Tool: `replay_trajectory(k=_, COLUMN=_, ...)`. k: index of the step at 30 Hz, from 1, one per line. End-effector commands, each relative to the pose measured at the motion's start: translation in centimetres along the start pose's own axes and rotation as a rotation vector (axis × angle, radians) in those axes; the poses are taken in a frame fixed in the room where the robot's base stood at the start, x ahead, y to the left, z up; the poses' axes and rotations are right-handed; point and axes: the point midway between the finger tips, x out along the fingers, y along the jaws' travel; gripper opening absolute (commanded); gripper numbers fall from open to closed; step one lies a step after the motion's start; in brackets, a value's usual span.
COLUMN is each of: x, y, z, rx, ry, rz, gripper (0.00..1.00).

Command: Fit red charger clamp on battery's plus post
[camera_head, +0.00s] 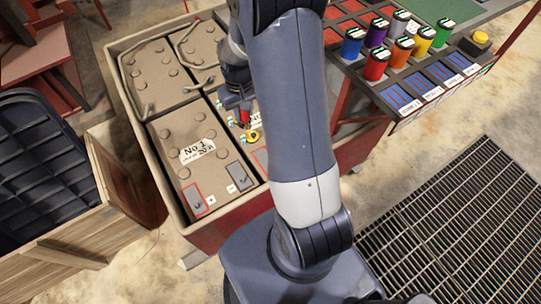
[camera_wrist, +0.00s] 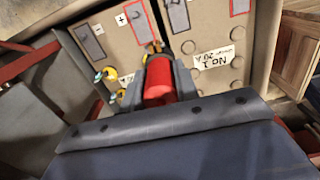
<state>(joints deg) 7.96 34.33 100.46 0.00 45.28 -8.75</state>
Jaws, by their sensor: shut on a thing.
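My gripper (camera_wrist: 159,88) is shut on the red charger clamp (camera_wrist: 159,82), which points towards the batteries in the wrist view. In the head view the red clamp (camera_head: 244,117) shows below my gripper (camera_head: 240,106), over the battery right of No 1. In the wrist view that battery (camera_wrist: 114,47) bears plus and minus marks beside a red-outlined pad (camera_wrist: 138,20) and a grey pad (camera_wrist: 92,42). The clamp's tip appears near the red-outlined pad's end; I cannot tell whether it touches anything. My arm hides much of this battery in the head view.
Battery No 1 (camera_head: 184,150) lies alongside, with its own red-outlined pad (camera_head: 193,199). The batteries sit in a rimmed crate (camera_head: 149,175). Yellow round parts (camera_wrist: 110,74) lie left of the clamp. A rack with coloured cylinders (camera_head: 376,64) stands at right; a wooden crate (camera_head: 113,208) at left.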

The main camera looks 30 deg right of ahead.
Motion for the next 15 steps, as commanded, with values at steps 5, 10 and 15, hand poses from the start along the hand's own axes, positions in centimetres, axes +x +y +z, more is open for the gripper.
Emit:
replay_trajectory(k=5, x=6.0, y=1.7, z=1.0, rx=-0.003, ry=0.001, rz=0.000, gripper=0.00)
replay_trajectory(k=10, x=10.4, y=3.2, z=2.1, rx=-0.006, ry=0.002, rz=0.000, gripper=0.00)
replay_trajectory(k=15, x=14.6, y=4.6, z=3.1, rx=-0.012, ry=0.002, rz=0.001, gripper=0.00)
